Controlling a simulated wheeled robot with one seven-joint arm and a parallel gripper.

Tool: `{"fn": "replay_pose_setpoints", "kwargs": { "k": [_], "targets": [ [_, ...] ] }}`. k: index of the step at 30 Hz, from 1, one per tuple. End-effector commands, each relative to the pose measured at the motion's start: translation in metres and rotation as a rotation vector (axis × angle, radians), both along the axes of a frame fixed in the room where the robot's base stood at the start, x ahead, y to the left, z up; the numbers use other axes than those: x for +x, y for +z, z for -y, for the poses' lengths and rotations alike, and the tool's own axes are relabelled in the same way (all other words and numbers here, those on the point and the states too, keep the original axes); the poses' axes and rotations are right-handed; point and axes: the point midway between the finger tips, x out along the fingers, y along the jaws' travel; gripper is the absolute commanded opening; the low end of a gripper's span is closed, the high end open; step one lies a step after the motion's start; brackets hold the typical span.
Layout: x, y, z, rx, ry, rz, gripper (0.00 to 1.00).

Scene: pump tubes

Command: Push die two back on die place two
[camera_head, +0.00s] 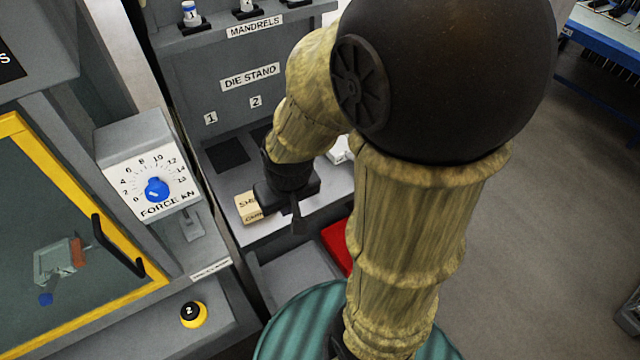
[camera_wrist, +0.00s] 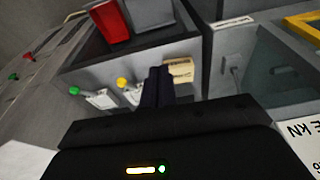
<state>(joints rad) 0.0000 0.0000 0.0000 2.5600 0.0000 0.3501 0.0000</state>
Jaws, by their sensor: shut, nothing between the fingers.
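My gripper (camera_head: 297,222) is shut and empty, low over the front of the die stand shelf; its fingers also show in the wrist view (camera_wrist: 158,80). In the wrist view, a pale block with a yellow knob (camera_wrist: 131,95) sits just left of my fingers. Another pale block with a green knob (camera_wrist: 101,98) sits farther left. I cannot tell which is die two. In the head view, a white block (camera_head: 342,150) shows partly behind my arm. Die place two (camera_head: 261,134) is a dark patch under label 2, mostly hidden by my arm.
The dark patch under label 1 (camera_head: 227,154) is bare. A tan shim box (camera_head: 248,207) lies left of my gripper. A red bin (camera_head: 338,246) is below the shelf's front edge. The force gauge (camera_head: 150,180) stands at left. Mandrels (camera_head: 190,14) stand on the upper shelf.

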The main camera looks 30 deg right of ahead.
Motion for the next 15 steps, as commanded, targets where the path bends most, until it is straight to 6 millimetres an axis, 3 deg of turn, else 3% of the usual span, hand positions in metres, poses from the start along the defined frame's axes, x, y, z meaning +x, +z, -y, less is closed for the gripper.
{"fn": "replay_pose_setpoints", "kwargs": {
  "k": [8, 11, 15],
  "targets": [
    [0.007, -0.001, 0.008, -0.006, -0.001, -0.015, 0.0],
    [0.02, -0.005, 0.025, -0.017, -0.004, -0.051, 0.0],
    [0.043, -0.016, 0.066, -0.025, 0.003, -0.124, 0.0]
  ]
}}
